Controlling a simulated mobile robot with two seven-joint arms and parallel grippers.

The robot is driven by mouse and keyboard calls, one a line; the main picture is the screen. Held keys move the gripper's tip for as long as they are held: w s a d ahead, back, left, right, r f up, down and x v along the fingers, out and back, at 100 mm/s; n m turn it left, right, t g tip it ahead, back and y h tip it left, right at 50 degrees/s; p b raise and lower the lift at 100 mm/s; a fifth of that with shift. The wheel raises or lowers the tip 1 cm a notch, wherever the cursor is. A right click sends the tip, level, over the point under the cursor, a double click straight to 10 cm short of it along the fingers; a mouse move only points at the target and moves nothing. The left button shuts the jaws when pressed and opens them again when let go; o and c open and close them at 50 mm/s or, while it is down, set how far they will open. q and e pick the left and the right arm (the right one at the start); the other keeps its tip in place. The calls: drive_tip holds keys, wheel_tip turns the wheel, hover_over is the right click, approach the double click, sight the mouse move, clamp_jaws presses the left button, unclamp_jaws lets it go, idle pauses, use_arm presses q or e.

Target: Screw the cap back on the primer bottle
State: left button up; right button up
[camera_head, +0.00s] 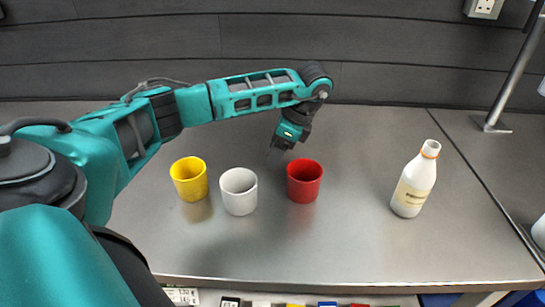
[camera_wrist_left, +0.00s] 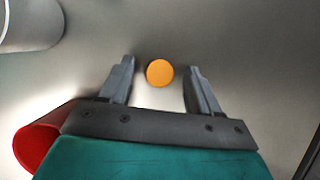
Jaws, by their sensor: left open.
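The white primer bottle (camera_head: 414,182) with a pale label stands on the right of the steel bench. Its top is white above an orange band at the neck, and no orange cap shows on it. A round orange cap (camera_wrist_left: 160,73) lies on the bench in the left wrist view, seen from above. My left gripper (camera_head: 272,152) points down behind the cups, well left of the bottle. In the wrist view its open fingers (camera_wrist_left: 160,75) stand either side of the cap, with gaps visible. I cannot make out the cap in the head view. My right gripper is not in view.
A yellow cup (camera_head: 189,180), a white cup (camera_head: 239,193) and a red cup (camera_head: 304,182) stand in front of my left gripper. The red cup (camera_wrist_left: 38,138) is close by in the wrist view. A metal post (camera_head: 515,75) rises at right. Bench around the bottle is clear.

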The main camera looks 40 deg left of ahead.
use_arm(q)
drive_tip(key=shift+c, duration=0.4)
drive_tip(key=c, duration=1)
drive_tip(key=shift+r, duration=0.6)
drive_tip(key=shift+r+p, duration=1.75)
drive_tip(key=shift+r, duration=7.65)
